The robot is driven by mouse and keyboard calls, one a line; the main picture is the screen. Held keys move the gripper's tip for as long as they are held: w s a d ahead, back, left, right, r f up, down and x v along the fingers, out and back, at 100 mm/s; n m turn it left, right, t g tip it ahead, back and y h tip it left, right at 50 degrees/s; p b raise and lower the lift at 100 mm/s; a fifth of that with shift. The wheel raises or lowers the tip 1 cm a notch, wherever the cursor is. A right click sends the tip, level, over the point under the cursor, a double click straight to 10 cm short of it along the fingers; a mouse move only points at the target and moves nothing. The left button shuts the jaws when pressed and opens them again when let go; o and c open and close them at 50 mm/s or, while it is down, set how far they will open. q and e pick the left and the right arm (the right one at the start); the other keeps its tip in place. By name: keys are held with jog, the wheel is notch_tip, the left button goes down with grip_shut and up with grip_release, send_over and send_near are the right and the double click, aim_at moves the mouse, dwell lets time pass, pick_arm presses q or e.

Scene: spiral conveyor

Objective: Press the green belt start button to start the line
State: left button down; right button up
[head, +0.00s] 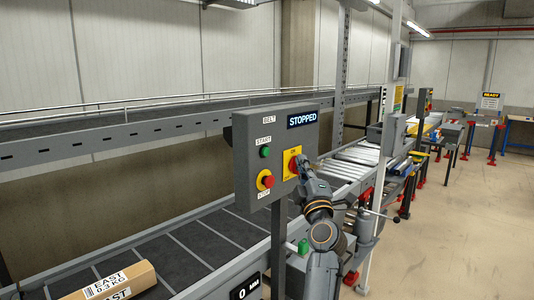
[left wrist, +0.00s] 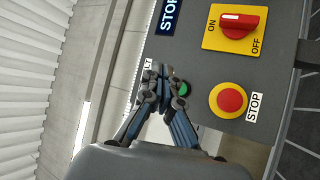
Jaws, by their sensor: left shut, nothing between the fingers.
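The grey control box (head: 245,170) faces me, and its display (head: 302,119) reads STOPPED. The green start button (head: 264,152) is on the box under the START label. In the left wrist view the green button (left wrist: 184,88) is partly hidden behind a finger. My left gripper (head: 302,165) is shut and empty, in front of the box near the red rotary switch. In the left wrist view its closed fingertips (left wrist: 158,74) overlap the START label area beside the green button. I cannot tell whether they touch the panel. My right gripper is not in view.
The red stop button (head: 267,180) on its yellow collar is below the green one. The red rotary switch (head: 295,164) sits on a yellow plate to the right. A carton (head: 108,286) lies on the belt (head: 190,246). Open floor (head: 460,220) is at the right.

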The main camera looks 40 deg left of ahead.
aim_at(266, 152)
pick_arm(q)
jog(key=shift+a, duration=0.15)
jog(key=a, duration=0.8)
jog(key=shift+w+a, duration=0.25)
jog(key=shift+w, duration=0.1)
dwell(0.4)
jog(key=shift+p, duration=0.3)
dwell(0.3)
jog(key=shift+a+p, duration=0.35)
jog(key=shift+a, duration=0.1)
